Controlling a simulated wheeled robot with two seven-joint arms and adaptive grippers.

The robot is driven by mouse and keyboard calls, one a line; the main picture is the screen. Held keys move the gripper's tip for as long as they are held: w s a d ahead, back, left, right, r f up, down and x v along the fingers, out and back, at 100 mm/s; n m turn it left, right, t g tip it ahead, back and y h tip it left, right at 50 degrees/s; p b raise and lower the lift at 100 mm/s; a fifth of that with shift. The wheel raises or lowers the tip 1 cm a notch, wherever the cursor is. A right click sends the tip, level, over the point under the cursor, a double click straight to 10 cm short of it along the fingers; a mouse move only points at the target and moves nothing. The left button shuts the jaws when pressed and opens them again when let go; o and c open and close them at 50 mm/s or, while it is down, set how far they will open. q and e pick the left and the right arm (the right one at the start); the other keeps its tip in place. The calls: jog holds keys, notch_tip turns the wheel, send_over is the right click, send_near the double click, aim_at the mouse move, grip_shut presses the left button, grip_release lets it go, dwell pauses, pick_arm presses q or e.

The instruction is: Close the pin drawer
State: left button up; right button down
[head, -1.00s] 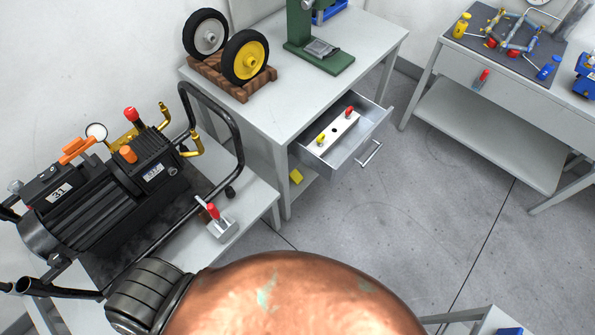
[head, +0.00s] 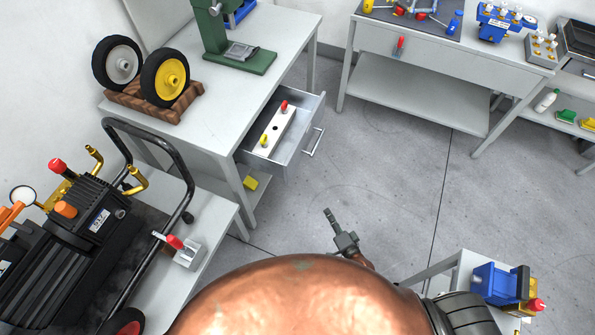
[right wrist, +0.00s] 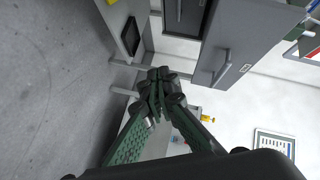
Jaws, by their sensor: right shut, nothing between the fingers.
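The pin drawer (head: 296,150) stands pulled open from the grey table (head: 236,118) at centre left in the head view. Its bar handle (head: 313,142) faces right. Inside lies a white block (head: 275,131) with a red-topped pin (head: 284,105) and a yellow-topped pin (head: 264,140). My right gripper (head: 328,213) is shut and empty, over the floor in front of the drawer, below and apart from the handle in the picture. In the right wrist view its fingers (right wrist: 154,78) meet. My left gripper is not in view.
A wheeled compressor (head: 75,225) stands at the lower left. Two wheels on a wooden rack (head: 150,98) and a green press (head: 235,50) stand on the table. Another bench (head: 418,98) is at the upper right. A blue-topped stand (head: 495,285) is at the lower right. The middle floor is clear.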

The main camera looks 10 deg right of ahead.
jog(key=w+a+r+m+t, duration=0.1)
jog(key=w+a+r+m, duration=0.1)
jog(key=r, duration=0.4)
jog(key=w+a+r+m+t, duration=0.1)
jog(key=a+r+m+t, duration=0.15)
jog(key=r, duration=0.45)
send_near(295, 162)
jog(key=w+d, duration=0.2)
jog(key=w, duration=0.2)
jog(key=shift+w+a+r+g, duration=0.25)
jog(key=shift+w+a+g, duration=0.25)
jog(key=shift+a, duration=0.4)
jog(key=shift+w+a, duration=0.35)
jog(key=shift+a, duration=0.2)
